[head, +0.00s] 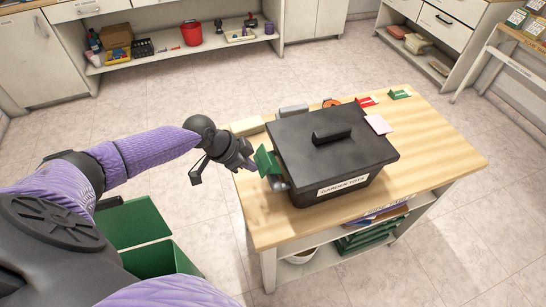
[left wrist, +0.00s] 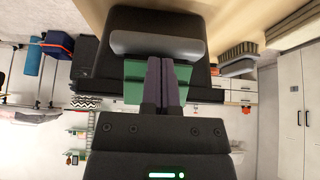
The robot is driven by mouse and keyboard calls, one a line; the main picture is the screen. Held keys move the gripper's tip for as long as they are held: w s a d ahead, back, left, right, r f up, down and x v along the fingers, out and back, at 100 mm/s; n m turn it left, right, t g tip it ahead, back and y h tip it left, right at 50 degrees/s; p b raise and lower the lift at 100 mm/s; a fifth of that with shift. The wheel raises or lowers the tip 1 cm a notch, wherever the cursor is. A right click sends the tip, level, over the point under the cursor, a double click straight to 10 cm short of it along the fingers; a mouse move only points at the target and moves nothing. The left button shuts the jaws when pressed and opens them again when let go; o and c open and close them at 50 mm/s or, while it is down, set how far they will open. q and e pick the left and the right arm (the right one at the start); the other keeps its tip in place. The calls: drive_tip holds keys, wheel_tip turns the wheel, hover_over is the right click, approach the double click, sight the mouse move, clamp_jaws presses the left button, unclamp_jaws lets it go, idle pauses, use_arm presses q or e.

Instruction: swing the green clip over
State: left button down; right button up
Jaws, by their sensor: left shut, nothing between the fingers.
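The green clip (head: 266,160) is on the left side of a black lidded box (head: 345,178) labelled "GARDEN DATA". It sticks out and up from the box side in the head view. In the left wrist view the green clip (left wrist: 133,84) shows on both sides of my fingers, which hide its middle. My left gripper (head: 252,166) is shut and empty, its fingertips close beside the clip; I cannot tell if they touch it. In the left wrist view the fingers of the left gripper (left wrist: 166,70) lie together, pointing at a grey rounded bar (left wrist: 157,45) on the box. My right gripper is out of view.
The box stands on a wooden-topped table (head: 440,150). A green bin (head: 150,260) is at lower left. The table's right part is clear.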

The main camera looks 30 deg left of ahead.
use_arm(q)
drive_tip(key=shift+f, duration=0.2)
drive_tip(key=shift+f+b, duration=0.45)
drive_tip(key=shift+f, duration=0.1)
idle(0.3)
drive_tip(key=shift+s+a+r+p, duration=0.35)
drive_tip(key=shift+s+a+p, duration=0.2)
drive_tip(key=shift+s, duration=0.2)
drive_tip(key=shift+s+a+r+p, duration=0.35)
drive_tip(key=shift+s+a+p, duration=0.05)
drive_tip(key=shift+s+a, duration=0.3)
